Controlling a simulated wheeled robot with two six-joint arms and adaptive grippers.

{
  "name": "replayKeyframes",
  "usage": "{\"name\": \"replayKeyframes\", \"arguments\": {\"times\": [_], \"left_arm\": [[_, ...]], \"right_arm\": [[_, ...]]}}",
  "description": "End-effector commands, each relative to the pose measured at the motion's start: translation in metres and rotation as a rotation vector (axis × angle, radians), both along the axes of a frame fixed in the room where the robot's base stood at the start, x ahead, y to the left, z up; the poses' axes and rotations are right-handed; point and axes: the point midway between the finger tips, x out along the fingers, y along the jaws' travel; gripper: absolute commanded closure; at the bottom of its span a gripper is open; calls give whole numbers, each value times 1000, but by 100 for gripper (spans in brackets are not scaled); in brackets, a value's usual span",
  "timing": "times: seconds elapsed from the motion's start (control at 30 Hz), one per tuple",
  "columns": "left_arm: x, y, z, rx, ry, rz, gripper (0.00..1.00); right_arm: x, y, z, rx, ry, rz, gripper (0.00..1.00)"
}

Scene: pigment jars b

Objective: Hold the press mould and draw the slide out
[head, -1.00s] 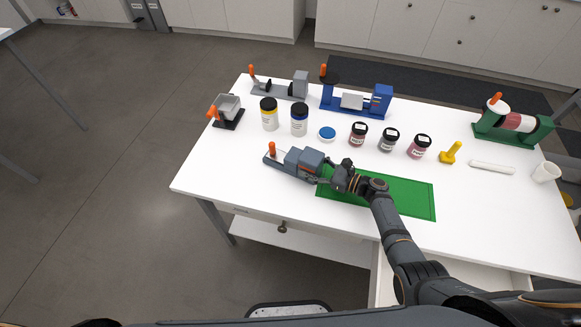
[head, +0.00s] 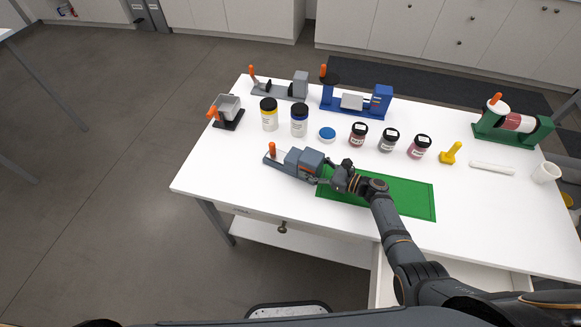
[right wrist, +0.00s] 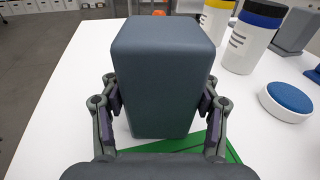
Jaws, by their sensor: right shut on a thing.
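The press mould (head: 309,160) is a blue-grey block on a low base at the front of the white table, just left of the green mat. A slide with an upright orange knob (head: 272,147) sits at its left end. My right gripper (head: 326,171) is shut on the block from its right side. In the right wrist view the block (right wrist: 160,75) fills the space between the two fingers, which press on its sides and hide parts of them; the knob is mostly hidden behind it. My left gripper is not in view.
Behind stand a yellow-banded jar (head: 269,115), a blue-banded jar (head: 299,120), a blue lid (head: 327,134), several smaller jars, and other devices, including a blue one (head: 376,105). The green mat (head: 410,200) lies to the right. The table left of the knob is clear.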

Motion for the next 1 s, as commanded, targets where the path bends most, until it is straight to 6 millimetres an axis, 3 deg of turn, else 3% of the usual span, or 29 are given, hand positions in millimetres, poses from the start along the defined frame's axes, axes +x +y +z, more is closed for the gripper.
{"name": "replayKeyframes", "arguments": {"times": [0.03, 0.2, 0.23, 0.4, 0.77, 0.87, 1.0], "left_arm": [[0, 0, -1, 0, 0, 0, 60], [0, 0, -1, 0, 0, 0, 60], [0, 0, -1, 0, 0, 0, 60], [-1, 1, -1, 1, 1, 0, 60], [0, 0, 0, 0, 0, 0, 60], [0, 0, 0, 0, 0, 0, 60], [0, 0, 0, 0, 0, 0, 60]], "right_arm": [[-5, 0, -9, -8, 15, 3, 86], [-6, 0, -10, -9, 16, 3, 86], [-6, 0, -10, -9, 16, 3, 37], [-4, 0, -7, -6, 11, 2, 14], [-3, -2, -3, -4, 5, 2, 12], [-9, -11, -3, -7, 6, 1, 12], [-27, -38, -1, -9, 8, 1, 12]]}}
